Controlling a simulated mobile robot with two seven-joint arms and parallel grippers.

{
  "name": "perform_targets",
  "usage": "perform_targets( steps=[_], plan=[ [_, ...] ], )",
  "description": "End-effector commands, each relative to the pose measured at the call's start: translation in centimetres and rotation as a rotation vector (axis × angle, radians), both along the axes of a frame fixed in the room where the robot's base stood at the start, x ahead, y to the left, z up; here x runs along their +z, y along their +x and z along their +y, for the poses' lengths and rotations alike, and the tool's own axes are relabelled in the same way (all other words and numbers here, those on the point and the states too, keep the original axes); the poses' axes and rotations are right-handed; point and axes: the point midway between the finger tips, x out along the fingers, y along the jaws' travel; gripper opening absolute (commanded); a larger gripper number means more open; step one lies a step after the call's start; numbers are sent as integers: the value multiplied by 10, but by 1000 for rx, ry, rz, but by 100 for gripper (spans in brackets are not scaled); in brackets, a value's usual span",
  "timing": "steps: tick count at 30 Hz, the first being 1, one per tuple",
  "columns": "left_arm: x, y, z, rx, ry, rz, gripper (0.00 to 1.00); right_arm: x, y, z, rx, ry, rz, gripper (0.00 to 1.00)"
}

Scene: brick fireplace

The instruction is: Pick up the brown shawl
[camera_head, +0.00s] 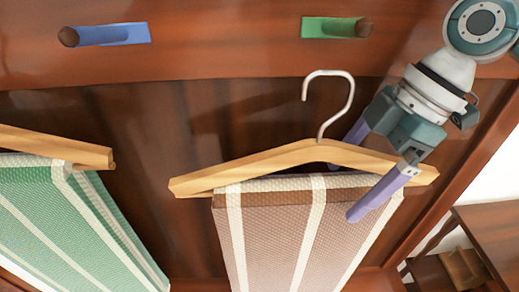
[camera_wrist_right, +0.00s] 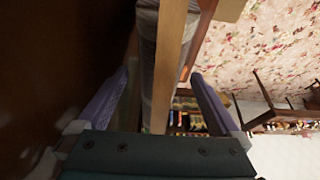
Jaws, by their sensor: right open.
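The brown shawl (camera_head: 270,230) with cream stripes hangs folded over a wooden hanger (camera_head: 260,161) with a white metal hook. My right gripper (camera_head: 344,190) is open at the right half of the hanger. One purple finger is in front of the shawl; the other is partly hidden behind the hanger. In the right wrist view, the hanger's wooden bar (camera_wrist_right: 170,60) and the shawl's pale edge (camera_wrist_right: 146,65) run between the open fingers (camera_wrist_right: 160,75). I cannot tell whether either finger touches them. My left gripper is out of view.
A green shawl (camera_head: 50,215) hangs on another wooden hanger (camera_head: 55,145) at the left. A blue peg (camera_head: 110,35) and a green peg (camera_head: 325,27) stick out of the reddish-brown wooden board (camera_head: 230,45) above. A brown table (camera_head: 490,232) stands at lower right.

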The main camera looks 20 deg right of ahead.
Motion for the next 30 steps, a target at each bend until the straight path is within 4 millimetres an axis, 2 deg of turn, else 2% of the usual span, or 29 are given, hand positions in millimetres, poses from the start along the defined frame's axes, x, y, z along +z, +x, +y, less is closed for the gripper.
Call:
perform_targets(
  steps=[16, 30],
  plan=[
    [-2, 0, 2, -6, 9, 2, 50, -4, 0, 0, 0, 0, 0, 100],
    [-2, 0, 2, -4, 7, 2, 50, -4, 0, 0, 0, 0, 0, 48]
  ],
)
